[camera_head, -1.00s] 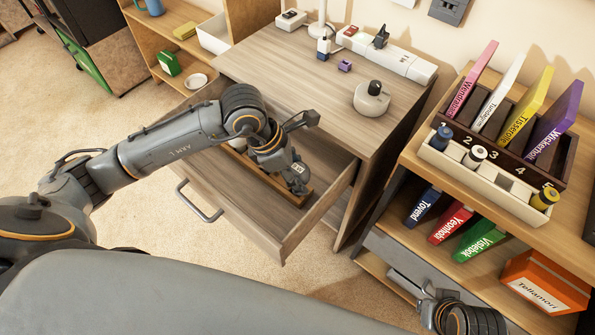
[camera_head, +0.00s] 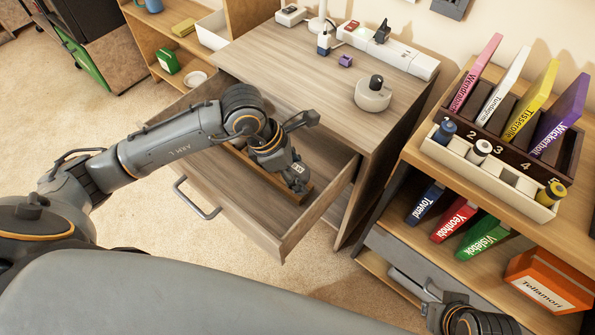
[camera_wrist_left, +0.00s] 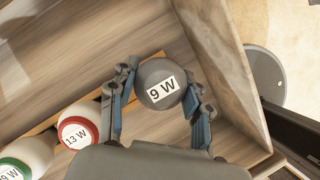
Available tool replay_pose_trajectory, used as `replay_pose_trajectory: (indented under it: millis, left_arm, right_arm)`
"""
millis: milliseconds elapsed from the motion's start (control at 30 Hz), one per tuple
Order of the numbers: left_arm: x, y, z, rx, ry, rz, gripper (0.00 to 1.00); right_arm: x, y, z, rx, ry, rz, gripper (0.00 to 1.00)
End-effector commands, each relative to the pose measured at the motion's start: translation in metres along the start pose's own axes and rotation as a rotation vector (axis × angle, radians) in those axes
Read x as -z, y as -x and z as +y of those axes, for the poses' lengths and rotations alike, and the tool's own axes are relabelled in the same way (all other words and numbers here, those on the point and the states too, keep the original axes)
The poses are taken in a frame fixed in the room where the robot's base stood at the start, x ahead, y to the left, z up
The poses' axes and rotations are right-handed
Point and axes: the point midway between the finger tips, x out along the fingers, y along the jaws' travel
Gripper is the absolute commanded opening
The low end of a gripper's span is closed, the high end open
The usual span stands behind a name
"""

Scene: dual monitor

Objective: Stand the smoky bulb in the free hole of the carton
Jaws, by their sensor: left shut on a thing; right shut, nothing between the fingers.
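The smoky bulb (camera_wrist_left: 160,84), a dark grey globe with a "9 W" label, is between the fingers of my left gripper (camera_wrist_left: 162,105) in the left wrist view. In the head view my left gripper (camera_head: 297,181) is inside the open drawer, shut on the bulb. A long brown holder (camera_head: 262,174), seemingly the carton, lies in the drawer under the gripper. Beside the grey bulb are a white "13 W" bulb with a red ring (camera_wrist_left: 78,133) and a white bulb with a green ring (camera_wrist_left: 25,155). The carton's holes are hidden. My right gripper (camera_head: 432,292) is shut and empty.
The drawer (camera_head: 225,212) is pulled out from the wooden cabinet (camera_head: 290,75), its side walls close to the left gripper. On the right a shelf unit holds a white compartment tray (camera_head: 500,180), upright books and an orange box (camera_head: 548,280), near my right arm.

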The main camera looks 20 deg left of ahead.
Motion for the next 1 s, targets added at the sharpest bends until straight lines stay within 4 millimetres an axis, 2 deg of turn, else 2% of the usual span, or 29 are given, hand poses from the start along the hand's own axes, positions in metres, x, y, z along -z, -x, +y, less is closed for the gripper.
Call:
replay_pose_trajectory:
  millis: [167,200,300,667,767,1000]
  left_arm:
    - [0.002,-0.005,0.0,0.0,0.0,0.0,0.22]
    - [0.002,-0.004,0.0,0.0,0.0,0.0,0.54]
    - [0.002,-0.004,0.0,0.0,0.0,0.0,0.75]
    - [0.001,-0.001,0.0,-0.001,0.0,0.0,0.75]
    - [0.001,0.008,0.001,-0.003,-0.001,-0.001,0.75]
    - [0.002,0.057,0.001,-0.006,-0.002,-0.001,0.75]
  right_arm:
    - [-0.001,0.002,0.0,-0.001,-0.001,0.003,0.0]
    - [0.0,0.004,0.001,-0.001,-0.001,0.004,0.0]
    - [0.001,0.006,0.001,-0.002,0.0,0.008,0.0]
    - [0.002,0.003,0.002,-0.005,0.001,0.008,0.0]
    - [0.002,0.003,0.002,-0.004,0.001,0.008,0.0]
    - [0.001,0.003,0.001,-0.003,0.001,0.007,0.0]
